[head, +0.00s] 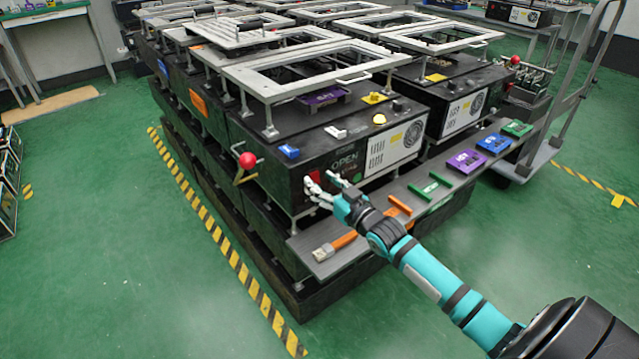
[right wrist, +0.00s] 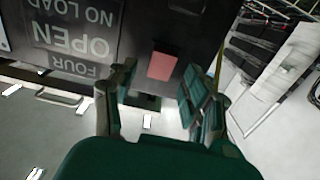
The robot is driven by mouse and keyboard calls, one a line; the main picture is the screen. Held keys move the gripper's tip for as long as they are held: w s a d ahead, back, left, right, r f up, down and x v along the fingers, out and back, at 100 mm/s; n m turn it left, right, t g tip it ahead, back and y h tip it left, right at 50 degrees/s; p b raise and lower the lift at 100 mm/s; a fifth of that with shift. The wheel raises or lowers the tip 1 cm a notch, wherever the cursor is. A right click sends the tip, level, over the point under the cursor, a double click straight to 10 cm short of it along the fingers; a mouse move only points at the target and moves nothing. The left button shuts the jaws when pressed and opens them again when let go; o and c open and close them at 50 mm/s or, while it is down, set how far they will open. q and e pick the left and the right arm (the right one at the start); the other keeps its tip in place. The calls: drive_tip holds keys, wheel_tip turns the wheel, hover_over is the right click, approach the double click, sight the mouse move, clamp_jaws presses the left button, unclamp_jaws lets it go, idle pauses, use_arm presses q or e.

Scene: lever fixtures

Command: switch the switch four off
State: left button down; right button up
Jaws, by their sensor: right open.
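The switch on the front of the black box shows as a red block (head: 313,176) beside the "OPEN" label (head: 344,161). In the right wrist view the red switch (right wrist: 162,66) lies beyond and between my fingers, and the label (right wrist: 75,38) reads "FOUR OPEN NO LOAD" upside down. My right gripper (head: 320,181) is open just in front of the box, close to the switch. In the right wrist view its open fingers (right wrist: 158,88) hold nothing. I cannot tell whether a fingertip touches the switch. My left gripper is not in view.
A lever with a red ball (head: 247,160) stands at the box's left corner. A grey shelf (head: 322,263) with colored parts runs below the front, under my right arm. Metal frames (head: 300,84) top the boxes.

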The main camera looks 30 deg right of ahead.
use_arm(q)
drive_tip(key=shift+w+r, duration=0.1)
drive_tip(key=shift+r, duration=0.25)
use_arm(e)
drive_tip(key=shift+w, duration=0.65)
clamp_jaws()
use_arm(q)
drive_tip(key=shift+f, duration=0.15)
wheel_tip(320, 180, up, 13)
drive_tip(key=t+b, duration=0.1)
drive_tip(key=b, duration=0.5)
use_arm(e)
drive_tip(key=f+t, duration=0.1)
drive_tip(key=t, duration=0.1)
drive_tip(key=shift+f+t, duration=0.15)
drive_tip(key=shift+t, duration=0.25)
drive_tip(key=t+b, duration=0.1)
drive_tip(key=b, duration=0.1)
drive_tip(key=shift+t+b, duration=0.3)
drive_tip(key=shift+b, duration=0.05)
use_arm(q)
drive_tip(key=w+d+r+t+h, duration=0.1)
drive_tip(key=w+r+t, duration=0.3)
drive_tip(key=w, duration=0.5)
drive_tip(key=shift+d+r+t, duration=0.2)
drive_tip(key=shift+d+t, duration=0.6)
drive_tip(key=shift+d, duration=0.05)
